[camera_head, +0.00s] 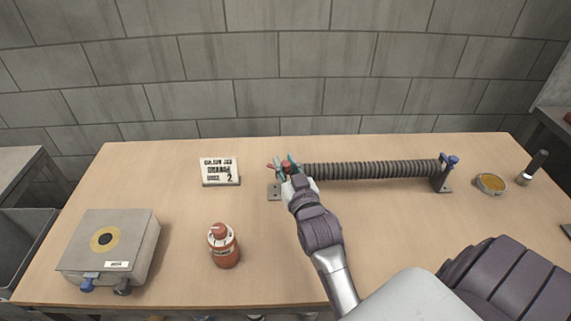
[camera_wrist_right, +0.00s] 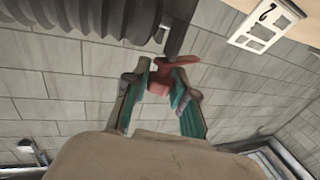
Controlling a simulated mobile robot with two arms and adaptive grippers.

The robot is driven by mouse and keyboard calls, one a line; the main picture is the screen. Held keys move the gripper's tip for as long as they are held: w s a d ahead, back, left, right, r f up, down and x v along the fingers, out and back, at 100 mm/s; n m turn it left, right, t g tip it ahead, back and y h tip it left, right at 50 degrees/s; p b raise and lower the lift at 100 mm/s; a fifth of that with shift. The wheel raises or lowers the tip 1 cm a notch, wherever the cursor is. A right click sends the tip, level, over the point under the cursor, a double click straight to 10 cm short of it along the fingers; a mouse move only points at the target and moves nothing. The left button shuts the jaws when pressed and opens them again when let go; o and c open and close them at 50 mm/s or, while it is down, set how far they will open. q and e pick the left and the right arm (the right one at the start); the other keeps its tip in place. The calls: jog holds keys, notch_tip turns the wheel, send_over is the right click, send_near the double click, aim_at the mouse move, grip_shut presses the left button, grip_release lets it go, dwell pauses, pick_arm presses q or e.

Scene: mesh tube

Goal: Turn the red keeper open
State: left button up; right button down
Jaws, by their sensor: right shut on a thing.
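The red keeper (camera_head: 271,166) is at the left end of the dark ribbed tube (camera_head: 370,170), partly hidden by my right gripper (camera_head: 289,168). In the right wrist view the red keeper (camera_wrist_right: 176,66) sits between the teal-padded fingers of my right gripper (camera_wrist_right: 166,82), which is shut on it. A red arm of the keeper sticks out to the right there, beside a dark bracket. The tube spans to a right bracket (camera_head: 440,181) with a blue keeper (camera_head: 450,160). My left gripper is not in view.
A sign card (camera_head: 220,171) stands left of the tube. A red bottle (camera_head: 223,246) and a grey box (camera_head: 108,248) with a yellow ring are at the front left. A yellow dish (camera_head: 491,184) and a black-handled tool (camera_head: 532,168) are at the right. The table's centre left is clear.

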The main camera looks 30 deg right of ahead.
jog(key=shift+d+r+n+y+p, duration=0.1)
jog(key=shift+r+n+y+p, duration=0.05)
jog(key=shift+n+y+p, duration=0.65)
jog(key=shift+n+t+y, duration=0.3)
jog(key=shift+n+y, duration=0.3)
jog(key=shift+y, duration=0.6)
jog(key=n+y, duration=0.1)
jog(key=y, duration=0.1)
jog(key=shift+n+y, duration=1)
jog(key=shift+y, duration=0.7)
jog(key=c, duration=0.9)
grip_release()
jog(key=shift+c, duration=0.2)
